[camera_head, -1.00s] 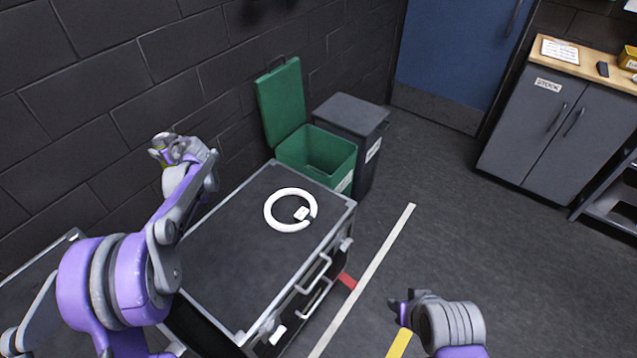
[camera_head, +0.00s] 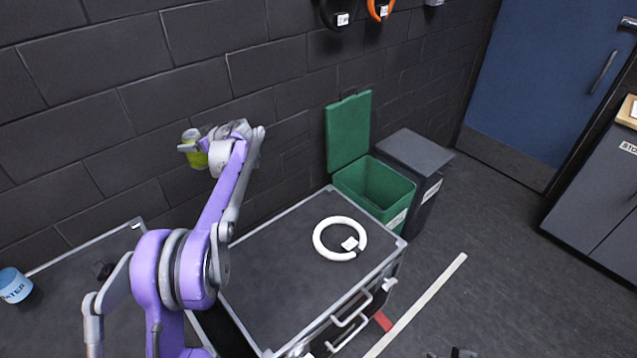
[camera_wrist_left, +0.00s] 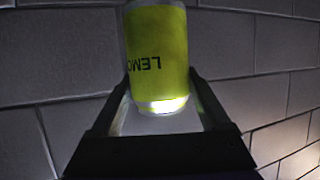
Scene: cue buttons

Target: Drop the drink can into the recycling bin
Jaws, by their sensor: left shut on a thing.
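The yellow-green drink can (camera_head: 194,149) is in the jaws of my left gripper (camera_head: 206,142), held up in front of the dark wall. In the left wrist view, the can (camera_wrist_left: 160,50) with "LEMO" lettering sits between the two fingers of the left gripper (camera_wrist_left: 158,112). The green bin (camera_head: 378,192) stands at the back with its lid raised against the wall, to the right of and below the can. Its label is too small to read. Only dark tips of my right gripper (camera_head: 452,353) show at the bottom edge.
A grey bin (camera_head: 420,160) with its lid down stands right of the green one. A black case (camera_head: 275,245) in front of them bears a white ring (camera_head: 318,241). A blue cylinder (camera_head: 13,286) stands at the far left. Open floor lies to the right.

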